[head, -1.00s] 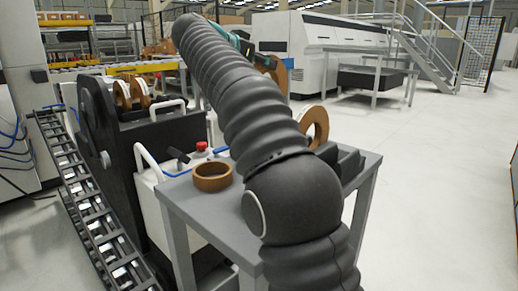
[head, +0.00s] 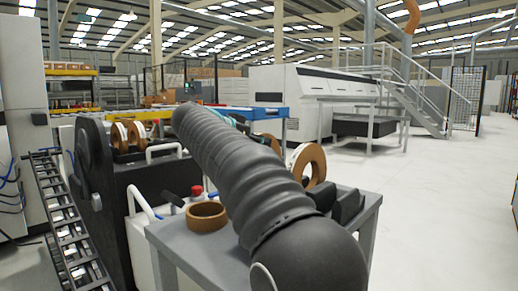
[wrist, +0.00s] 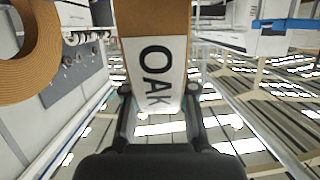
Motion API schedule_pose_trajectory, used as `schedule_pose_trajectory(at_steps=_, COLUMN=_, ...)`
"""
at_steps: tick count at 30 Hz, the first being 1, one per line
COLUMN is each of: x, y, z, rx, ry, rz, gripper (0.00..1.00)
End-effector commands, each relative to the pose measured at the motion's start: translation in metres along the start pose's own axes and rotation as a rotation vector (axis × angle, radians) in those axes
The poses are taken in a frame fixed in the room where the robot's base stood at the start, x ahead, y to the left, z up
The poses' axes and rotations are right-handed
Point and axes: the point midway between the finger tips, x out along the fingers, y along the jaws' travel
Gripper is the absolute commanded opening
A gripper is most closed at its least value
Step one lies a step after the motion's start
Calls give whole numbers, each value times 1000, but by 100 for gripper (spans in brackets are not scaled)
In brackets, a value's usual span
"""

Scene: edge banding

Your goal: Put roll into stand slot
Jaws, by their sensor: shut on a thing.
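My gripper (wrist: 160,98) is shut on a roll (wrist: 155,50) with a brown edge and a white "OAK" label, held in the air. In the head view my arm hides most of it; a brown part of the held roll (head: 270,143) shows behind the arm. The dark slotted stand (head: 345,203) is on the grey table's right side, partly behind my arm. One brown and white roll (head: 308,165) stands upright at the stand. In the wrist view another brown roll (wrist: 48,70) fills the upper left; I cannot tell which one it is.
A brown roll (head: 207,216) lies flat on the grey table (head: 180,240). A black machine (head: 150,190) with two rolls (head: 127,135) is at the left, with a red button (head: 196,191) near the table. The floor on the right is clear.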

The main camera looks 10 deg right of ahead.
Motion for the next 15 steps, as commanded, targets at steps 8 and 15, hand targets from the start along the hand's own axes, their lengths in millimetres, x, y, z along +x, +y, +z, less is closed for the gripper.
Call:
schedule_pose_trajectory(at_steps=8, x=0, y=1, z=1, rx=2, ry=2, rz=0, gripper=0)
schedule_pose_trajectory(at_steps=15, x=2, y=1, z=6, rx=2, ry=1, rz=0, gripper=0)
